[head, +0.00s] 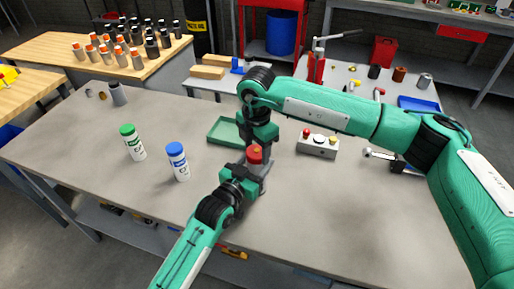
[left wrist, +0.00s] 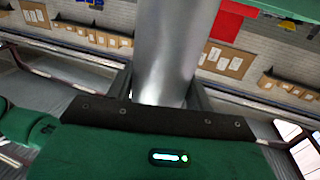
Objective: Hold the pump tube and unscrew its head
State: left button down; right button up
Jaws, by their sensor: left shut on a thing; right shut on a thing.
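The pump tube (head: 265,172) is a grey metal cylinder standing upright near the middle of the grey table. Its red head (head: 254,154) sits on top. My left gripper (head: 256,181) reaches in from the front and is shut on the tube's side. In the left wrist view the smooth silver tube (left wrist: 175,55) stands between the fingers. My right gripper (head: 257,143) points down from above and is shut on the red head. The grippers hide much of the tube and part of the head. I cannot tell whether the thread is engaged.
A green tray (head: 222,131) lies just behind and left. Two white bottles, one green-capped (head: 133,145) and one blue-capped (head: 178,164), stand to the left. A button box (head: 318,146) stands to the right. The table's front right is clear.

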jog(key=n, duration=1.4)
jog(key=shift+n, duration=0.3)
jog(key=n, duration=0.7)
jog(key=shift+n, duration=0.3)
jog(key=n, duration=0.6)
jog(key=shift+r, duration=0.1)
jog(key=n, duration=0.6)
jog(key=shift+n, duration=0.3)
jog(key=n, duration=0.4)
jog(key=shift+n, duration=0.4)
jog(key=n, duration=1.1)
jog(key=shift+n, duration=0.4)
jog(key=shift+r, duration=0.25)
